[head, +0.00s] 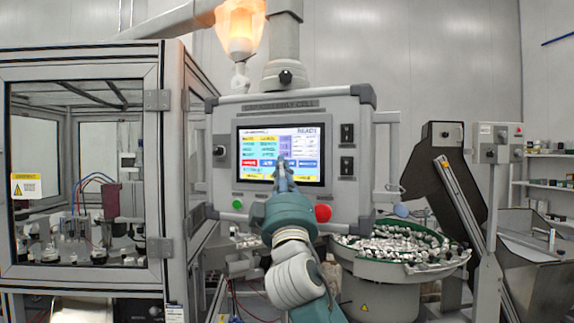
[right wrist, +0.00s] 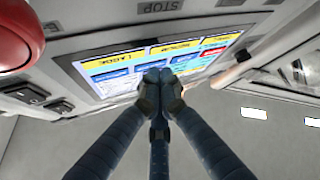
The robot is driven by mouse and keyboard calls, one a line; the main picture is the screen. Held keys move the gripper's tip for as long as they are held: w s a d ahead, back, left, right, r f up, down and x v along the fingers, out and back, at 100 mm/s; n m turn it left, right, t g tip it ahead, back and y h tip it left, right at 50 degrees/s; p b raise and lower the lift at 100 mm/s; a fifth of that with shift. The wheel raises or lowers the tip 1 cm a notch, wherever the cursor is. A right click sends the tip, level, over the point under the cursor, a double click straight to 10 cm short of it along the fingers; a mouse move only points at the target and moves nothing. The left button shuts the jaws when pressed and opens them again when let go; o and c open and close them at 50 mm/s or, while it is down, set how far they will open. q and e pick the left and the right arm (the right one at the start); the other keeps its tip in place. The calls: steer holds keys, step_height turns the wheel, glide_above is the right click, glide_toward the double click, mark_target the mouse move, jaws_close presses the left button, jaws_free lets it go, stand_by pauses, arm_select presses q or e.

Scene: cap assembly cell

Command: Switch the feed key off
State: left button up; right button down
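The control panel (head: 222,120) hangs in the middle of the head view, with a lit touchscreen (head: 255,150) of blue, green, yellow and red keys. The key labels are too small to read surely, so I cannot tell which is the feed key. My right gripper (head: 282,165) is in front of the lower middle of the screen, fingertips together and empty, hiding part of it. In the right wrist view the closed fingertips (right wrist: 160,78) overlap the screen (right wrist: 105,70); I cannot tell whether they touch it.
A red button (head: 323,212) and a green button (head: 237,204) sit below the screen. Two black switches (head: 347,166) are right of it. A glazed enclosure (head: 165,90) stands left, a green-rimmed parts bowl (head: 345,243) lower right.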

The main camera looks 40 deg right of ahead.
steer(key=shift+s+a, duration=0.35)
steer(key=shift+a, duration=0.2)
steer(key=s+a, duration=0.1)
steer(key=a, duration=0.1)
steer(key=s+a, duration=0.1)
steer(key=a, duration=0.1)
steer(key=shift+s+a, duration=0.1)
steer(key=shift+s, duration=0.2)
stand_by(0.5)
